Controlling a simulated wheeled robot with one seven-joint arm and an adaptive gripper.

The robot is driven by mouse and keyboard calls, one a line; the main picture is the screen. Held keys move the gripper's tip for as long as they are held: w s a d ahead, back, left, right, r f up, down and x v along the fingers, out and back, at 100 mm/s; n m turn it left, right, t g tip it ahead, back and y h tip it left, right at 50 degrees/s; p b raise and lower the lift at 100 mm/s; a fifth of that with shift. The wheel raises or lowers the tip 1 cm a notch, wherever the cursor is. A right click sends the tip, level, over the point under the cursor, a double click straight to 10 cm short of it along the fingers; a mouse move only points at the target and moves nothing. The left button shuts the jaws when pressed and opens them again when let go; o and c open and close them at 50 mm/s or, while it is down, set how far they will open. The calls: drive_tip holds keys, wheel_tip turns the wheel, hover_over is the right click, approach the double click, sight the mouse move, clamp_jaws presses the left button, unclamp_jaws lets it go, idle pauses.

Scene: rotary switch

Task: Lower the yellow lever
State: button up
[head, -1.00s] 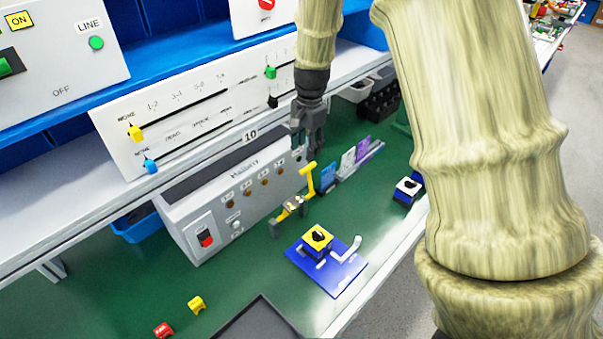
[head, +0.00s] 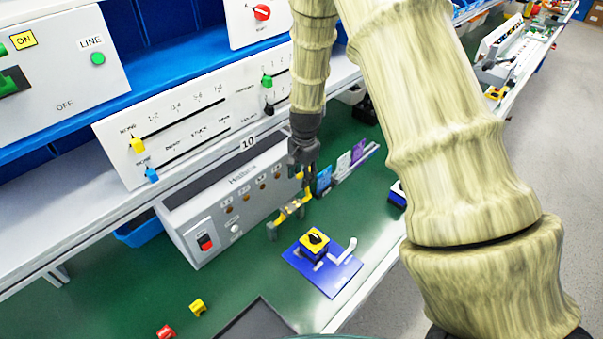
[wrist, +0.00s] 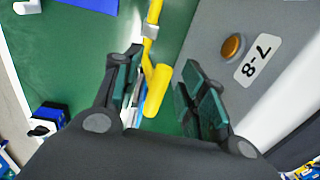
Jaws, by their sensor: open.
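The yellow lever (head: 306,193) stands raised on its small mount (head: 288,214), in front of the grey machine box. My gripper (head: 303,172) is directly over it, pointing down, and hides the lever's upper part in the head view. In the wrist view my gripper (wrist: 160,68) is open, with its two dark fingers apart. The yellow lever's thick handle (wrist: 156,90) lies between them, nearer the left finger. A gap shows on the right. I cannot tell whether the left finger touches the handle.
The grey machine box (head: 222,205) stands close behind the lever. A blue plate with a yellow rotary switch (head: 314,240) lies in front. Upright coloured cards (head: 344,163) stand to the right. Small yellow (head: 197,307) and red (head: 166,331) pieces lie at the front left. The green bench between is clear.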

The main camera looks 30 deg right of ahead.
drive_tip(key=shift+f, duration=0.25)
clamp_jaws()
